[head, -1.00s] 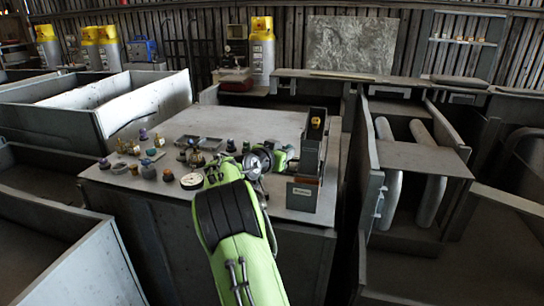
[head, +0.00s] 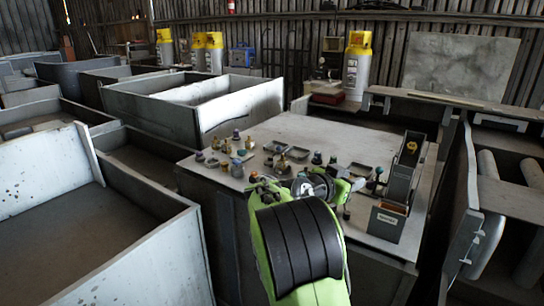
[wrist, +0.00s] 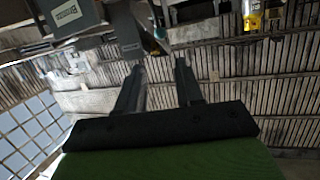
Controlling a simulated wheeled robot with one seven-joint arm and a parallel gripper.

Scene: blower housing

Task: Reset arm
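My arm is green and black and reaches out over the near side of the grey worktop (head: 300,128) in the head view. Its wrist end covers part of the worktop. In the wrist view my gripper (wrist: 158,68) shows two dark fingers standing apart with nothing between them. The wrist camera looks toward the slatted wall and roof, and the fingers point at open space. A grey bin with a label (wrist: 68,14) shows at the top left of the wrist view, apart from the fingers.
Several small knobs and fittings (head: 238,150) stand on the worktop left of my arm. A tall grey holder (head: 403,170) and a labelled bin (head: 386,221) stand to its right. Grey open-topped housings (head: 190,100) fill the left. Yellow-topped cylinders (head: 357,70) stand behind.

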